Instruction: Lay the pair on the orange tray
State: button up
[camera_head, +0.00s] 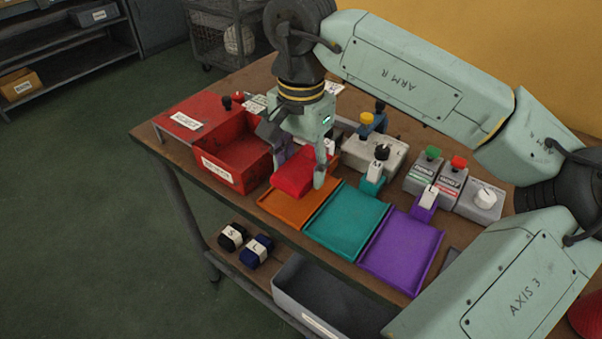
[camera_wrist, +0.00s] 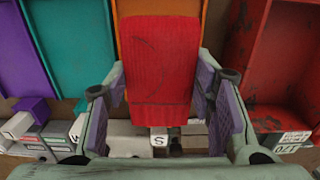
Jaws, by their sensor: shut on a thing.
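The pair is a flat red folded bundle (camera_head: 294,174), between the fingers of my gripper (camera_head: 299,170) in the head view. In the wrist view the red pair (camera_wrist: 158,62) fills the space between the two purple-padded fingers (camera_wrist: 158,100), which are shut on its sides. The orange tray (camera_head: 300,212) is under and in front of the pair. In the wrist view its orange surface (camera_wrist: 206,25) shows behind and beside the pair. I cannot tell whether the pair touches the tray; the tray's back part is hidden by the pair and gripper.
A teal tray (camera_head: 346,222) and a purple tray (camera_head: 402,252) lie to the right. A red bin (camera_head: 228,160) stands left of the orange tray. Labelled boxes with knobs (camera_head: 376,152) stand behind. Dark rolled pairs (camera_head: 256,250) lie on the lower shelf.

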aim_at(301, 167)
jog(key=shift+f, duration=1.55)
jog(key=shift+f, duration=0.2)
jog(key=o, duration=1.2)
jog(key=shift+c, duration=0.2)
notch_tip(301, 167, up, 12)
jog(key=shift+r, duration=0.25)
